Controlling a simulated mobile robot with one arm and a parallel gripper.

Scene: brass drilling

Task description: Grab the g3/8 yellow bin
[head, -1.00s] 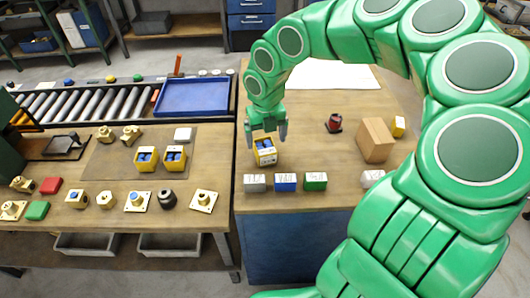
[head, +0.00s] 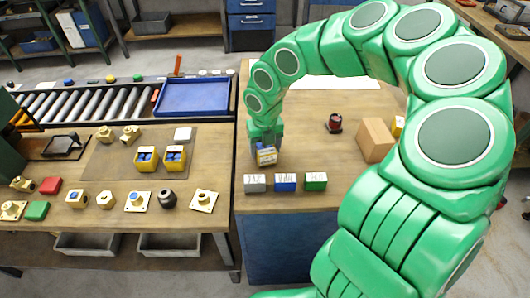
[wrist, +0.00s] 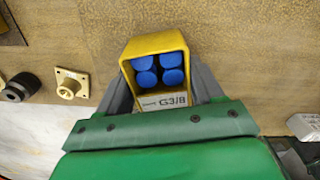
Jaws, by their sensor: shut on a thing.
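The yellow bin (wrist: 152,43) has a white label reading G3/8 and holds several blue round pieces; it is seen from above in the wrist view. In the head view the same bin (head: 267,158) is on or just above the right wooden table, partly hidden by my gripper. My gripper (head: 266,150) is around the bin, with one finger on each side, and is shut on it. The fingers also show beside the bin in the wrist view (wrist: 158,90). I cannot tell whether the bin still touches the table.
Grey (head: 255,183), blue (head: 286,182) and green (head: 316,181) labelled blocks stand in front of the bin. A cardboard box (head: 375,141) and a red part (head: 334,123) are to the right. Two other yellow bins (head: 146,158) (head: 175,158) stand on the left table.

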